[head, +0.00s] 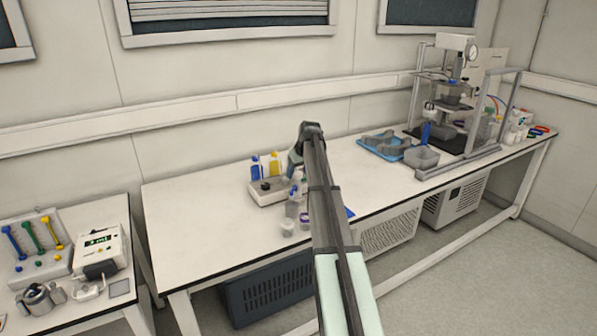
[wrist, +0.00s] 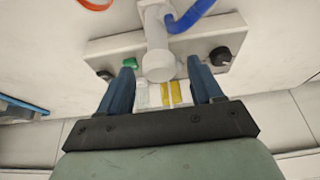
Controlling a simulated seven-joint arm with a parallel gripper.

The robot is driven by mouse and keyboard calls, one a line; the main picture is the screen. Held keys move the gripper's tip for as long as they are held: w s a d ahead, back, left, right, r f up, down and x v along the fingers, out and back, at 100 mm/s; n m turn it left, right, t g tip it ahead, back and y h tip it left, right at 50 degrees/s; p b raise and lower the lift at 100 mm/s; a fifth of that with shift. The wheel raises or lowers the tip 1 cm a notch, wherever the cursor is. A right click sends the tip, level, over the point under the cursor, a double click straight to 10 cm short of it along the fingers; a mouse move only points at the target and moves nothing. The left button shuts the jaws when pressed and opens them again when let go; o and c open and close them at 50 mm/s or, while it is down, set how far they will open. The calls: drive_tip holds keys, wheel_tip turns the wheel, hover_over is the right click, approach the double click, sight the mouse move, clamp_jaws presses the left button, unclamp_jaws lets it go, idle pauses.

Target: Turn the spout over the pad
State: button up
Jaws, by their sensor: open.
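A white cylindrical part (wrist: 157,35) with a round end, which looks like the spout, crosses over a pale box-shaped unit (wrist: 105,50) in the wrist view. In the head view a pale unit (head: 266,195) stands on the long bench, partly behind my arm. My gripper (wrist: 162,63) is open, its two dark blue fingers on either side of the round end. I cannot tell whether they touch it. In the head view my gripper (head: 296,160) is at the unit's right side, mostly hidden by my arm. I cannot tell which thing is the pad; a blue flat piece (head: 349,213) shows beside my arm.
A blue tube (wrist: 190,17), a black knob (wrist: 220,56) and a yellow piece (wrist: 173,93) are close to my fingers. Small bottles (head: 292,210) stand in front of the unit. A blue tray (head: 372,146) and a reactor frame (head: 417,105) stand to the right. The bench's left part is clear.

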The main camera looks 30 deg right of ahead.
clamp_jaws()
idle(0.6)
